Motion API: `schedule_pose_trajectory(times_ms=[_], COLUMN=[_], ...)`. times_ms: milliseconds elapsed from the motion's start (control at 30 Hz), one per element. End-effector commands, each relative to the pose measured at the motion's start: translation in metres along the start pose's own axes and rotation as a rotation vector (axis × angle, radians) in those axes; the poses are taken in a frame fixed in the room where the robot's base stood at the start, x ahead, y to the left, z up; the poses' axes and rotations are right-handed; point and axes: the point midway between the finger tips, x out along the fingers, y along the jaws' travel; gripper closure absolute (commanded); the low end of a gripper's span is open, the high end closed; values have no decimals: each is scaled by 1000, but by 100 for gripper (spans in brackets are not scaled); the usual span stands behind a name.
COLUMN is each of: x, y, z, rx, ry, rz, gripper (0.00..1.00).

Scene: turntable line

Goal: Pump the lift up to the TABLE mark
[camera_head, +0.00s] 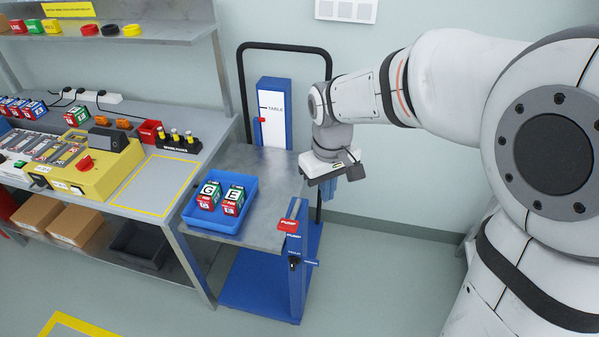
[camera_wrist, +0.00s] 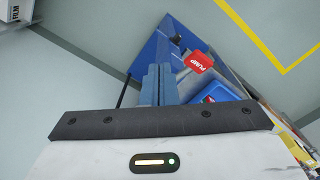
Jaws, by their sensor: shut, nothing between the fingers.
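The blue lift (camera_head: 270,282) stands beside the workbench, its grey platform (camera_head: 262,168) close to bench height. A blue tray (camera_head: 222,228) on the platform holds a G block (camera_head: 208,196) and an E block (camera_head: 233,201). The red PUMP pedal (camera_head: 288,225) tops the blue post at the platform's front right; it also shows in the wrist view (camera_wrist: 200,61). Behind, a white scale (camera_head: 272,128) carries the TABLE mark, with a red pointer (camera_head: 262,120) slightly below the mark's line. My gripper (camera_head: 329,192) is shut and empty, right of the platform, apart from the pedal.
A black-knobbed selector (camera_head: 294,262) sits below the pedal on the post. A black handle frame (camera_head: 285,47) rises behind the lift. The floor in front is clear.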

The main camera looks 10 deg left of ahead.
Motion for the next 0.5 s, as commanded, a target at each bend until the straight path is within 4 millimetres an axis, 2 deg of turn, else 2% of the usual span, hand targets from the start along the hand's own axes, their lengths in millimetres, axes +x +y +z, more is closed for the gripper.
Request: schedule_pose_trajectory(times_ms=[33, 100, 200, 333, 500], x=[4, 12, 23, 31, 34], y=[-16, -35, -56, -71, -75], z=[-19, -38, -56, -68, -71], rx=[-64, -134, -209, -260, -274], ry=[-28, -53, -79, -98, -102], rz=[-3, -5, -7, -7, -7], gripper=[100, 100, 100, 100, 100])
